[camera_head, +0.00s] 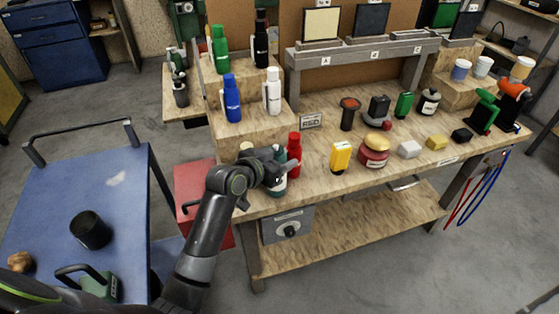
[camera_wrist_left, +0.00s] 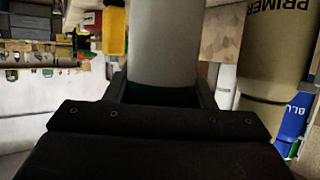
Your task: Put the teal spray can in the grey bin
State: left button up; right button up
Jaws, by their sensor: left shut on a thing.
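The teal spray can (camera_head: 279,186) stands upright at the near left edge of the workbench, partly hidden behind my left gripper. My left gripper (camera_head: 279,168) is shut on it around its upper part. I cannot tell whether the can's base touches the bench. I cannot pick out the grey bin with certainty. My right gripper is not in view.
A red can (camera_head: 294,147) stands close at the right of the teal can. A beige primer can (camera_wrist_left: 268,50) is close by in the wrist view. A yellow item (camera_head: 341,157) stands further right. A red box (camera_head: 190,180) and blue cart (camera_head: 60,185) are at the left.

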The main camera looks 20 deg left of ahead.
pick_arm(q)
jog(key=shift+f, duration=0.4)
jog(key=shift+f, duration=0.1)
jog(key=o, duration=1)
